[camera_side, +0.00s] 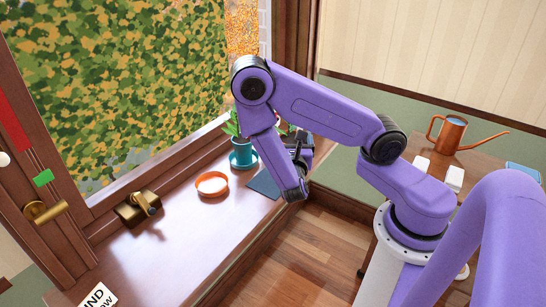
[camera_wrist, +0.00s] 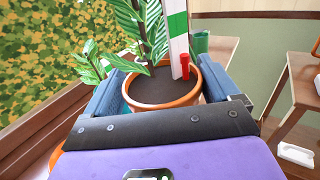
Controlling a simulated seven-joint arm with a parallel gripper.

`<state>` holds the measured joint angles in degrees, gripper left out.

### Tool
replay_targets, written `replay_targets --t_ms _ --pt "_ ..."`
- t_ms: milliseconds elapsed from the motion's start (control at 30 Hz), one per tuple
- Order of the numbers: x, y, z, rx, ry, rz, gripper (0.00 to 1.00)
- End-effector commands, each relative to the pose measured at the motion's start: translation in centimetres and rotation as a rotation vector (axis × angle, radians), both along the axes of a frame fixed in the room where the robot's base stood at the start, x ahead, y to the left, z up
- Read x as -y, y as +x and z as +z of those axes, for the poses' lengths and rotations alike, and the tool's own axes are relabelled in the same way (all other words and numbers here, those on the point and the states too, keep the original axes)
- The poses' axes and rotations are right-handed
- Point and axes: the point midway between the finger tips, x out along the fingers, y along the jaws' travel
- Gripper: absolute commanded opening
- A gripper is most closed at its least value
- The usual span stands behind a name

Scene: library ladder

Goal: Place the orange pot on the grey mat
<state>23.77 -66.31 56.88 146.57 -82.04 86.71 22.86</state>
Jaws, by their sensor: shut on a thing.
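The orange pot (camera_wrist: 172,106) shows in the wrist view, filled with dark soil and holding a leafy plant, a white-and-green marker and a red peg. My gripper (camera_wrist: 162,78) has one blue-grey finger on each side of the pot and is shut on it. The pot looks roughly upright. In the side view, my gripper (camera_side: 298,148) is near the sill's right end, and my arm mostly hides the pot. The grey mat (camera_side: 262,186) lies flat on the sill, partly covered by my arm in that view. I cannot tell the pot's height above the sill.
A teal pot (camera_side: 243,157) with a plant stands behind the mat. An orange saucer (camera_side: 212,184) lies left of the mat. A brass latch (camera_side: 138,207) is further left on the sill. A copper watering can (camera_side: 447,134) stands on a side table at right.

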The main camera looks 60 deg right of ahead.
Motion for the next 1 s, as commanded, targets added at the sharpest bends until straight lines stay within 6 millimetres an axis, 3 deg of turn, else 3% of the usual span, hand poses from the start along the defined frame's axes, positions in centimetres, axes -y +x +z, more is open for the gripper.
replay_targets --t_ms 267,600,867,1000 --pt "0.9 2.6 -1.3 0.002 0.001 -0.005 0.34" --pt "1.8 6.3 -5.9 0.002 0.001 -0.001 0.34" --pt "2.1 7.4 -7.2 0.001 0.0 -0.002 0.34" --pt "2.1 7.4 -8.8 -0.001 -0.002 0.001 0.34"
